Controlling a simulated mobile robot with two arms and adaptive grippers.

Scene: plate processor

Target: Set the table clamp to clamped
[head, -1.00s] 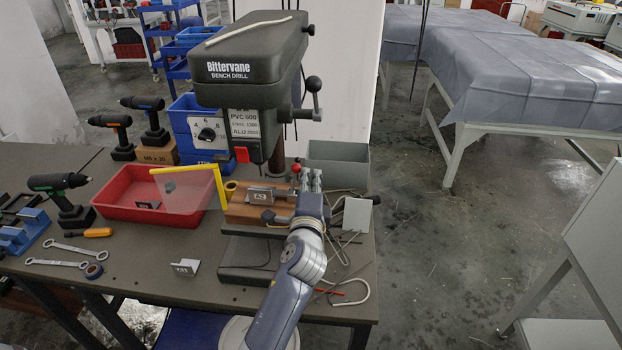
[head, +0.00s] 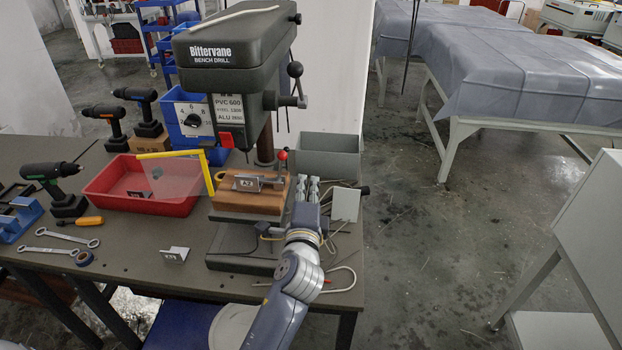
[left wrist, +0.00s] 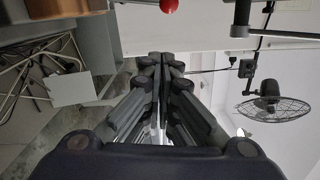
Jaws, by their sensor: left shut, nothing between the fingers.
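The bench drill (head: 230,50) stands on the workbench. Below its head, a plate marked A2 (head: 246,184) sits on a wooden block (head: 245,203). A grey bar runs right from the plate, seemingly part of the clamp. A red ball knob (head: 282,155) on a short upright stem stands at the block's right back; I cannot tell for sure that it is the clamp's handle. It also shows at the top of the left wrist view (left wrist: 169,6). My left gripper (head: 308,184) is shut and empty, right of the block and apart from the knob. My right gripper is out of view.
A red tray (head: 125,200) with a yellow-edged clear guard (head: 178,175) lies left of the drill. A grey bin (head: 335,160) stands behind my gripper. A pale plate (head: 345,205) and looped cable are close on its right. Small plate (head: 174,254) lies in front.

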